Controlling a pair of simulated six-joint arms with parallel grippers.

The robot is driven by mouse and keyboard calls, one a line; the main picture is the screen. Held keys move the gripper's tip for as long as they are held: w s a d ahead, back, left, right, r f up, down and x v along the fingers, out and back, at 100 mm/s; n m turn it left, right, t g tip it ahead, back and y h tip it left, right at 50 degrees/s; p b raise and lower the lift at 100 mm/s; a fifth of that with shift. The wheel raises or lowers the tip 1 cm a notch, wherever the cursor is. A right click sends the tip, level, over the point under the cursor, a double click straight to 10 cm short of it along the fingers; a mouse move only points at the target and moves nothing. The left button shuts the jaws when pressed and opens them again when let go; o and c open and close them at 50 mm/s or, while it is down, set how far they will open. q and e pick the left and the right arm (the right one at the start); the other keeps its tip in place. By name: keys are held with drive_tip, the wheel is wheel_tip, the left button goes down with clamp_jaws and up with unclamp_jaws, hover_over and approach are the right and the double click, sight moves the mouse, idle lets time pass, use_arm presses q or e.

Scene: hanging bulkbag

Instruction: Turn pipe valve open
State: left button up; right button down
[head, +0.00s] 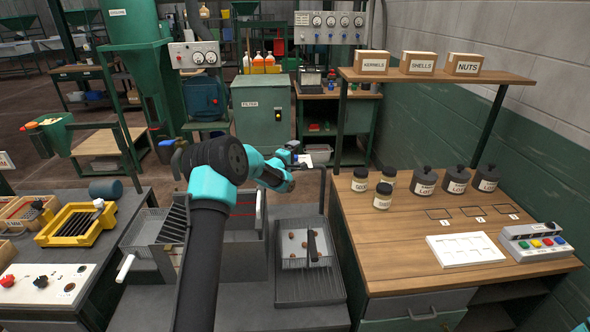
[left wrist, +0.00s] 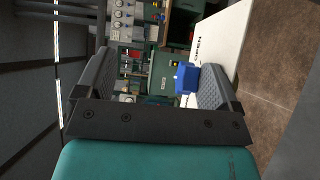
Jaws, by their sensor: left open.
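My left gripper (head: 300,160) reaches forward over the middle of the workstation in the head view, where its fingers are small and hard to make out. In the left wrist view the left gripper (left wrist: 160,70) is open, with its two dark fingers wide apart. A blue valve handle (left wrist: 187,77) shows between them, close to the right-hand finger; whether they touch cannot be told. Behind it stands a white panel (left wrist: 228,45) marked "OPEN". This panel also shows as a small white patch (head: 319,152) in the head view. The pipe itself is hidden. My right gripper is out of view.
A green filter cabinet (head: 262,112) stands beyond my left gripper. Below it is a metal tray (head: 305,287) with a few brown nuts. A wooden bench (head: 400,262) with jars and a shelf (head: 435,75) with labelled boxes are at the right.

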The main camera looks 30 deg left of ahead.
use_arm(q)
drive_tip(key=shift+o, duration=0.4)
drive_tip(key=shift+s+d+r, duration=0.35)
drive_tip(key=shift+s+d, duration=0.05)
drive_tip(key=shift+s, duration=0.15)
drive_tip(key=shift+s+d+r, duration=0.3)
drive_tip(key=shift+s+d, duration=0.05)
drive_tip(key=shift+s, duration=0.15)
drive_tip(key=shift+s+d+r, duration=0.1)
drive_tip(key=shift+s+d, duration=0.3)
drive_tip(key=shift+s, duration=0.3)
drive_tip(key=c, duration=0.8)
drive_tip(key=s+d, duration=0.1)
drive_tip(key=s, duration=0.1)
drive_tip(key=s+d, duration=0.2)
drive_tip(key=s, duration=0.1)
drive_tip(key=s+d, duration=0.1)
drive_tip(key=s, duration=0.2)
drive_tip(key=shift+d+r, duration=0.1)
drive_tip(key=shift+d, duration=0.25)
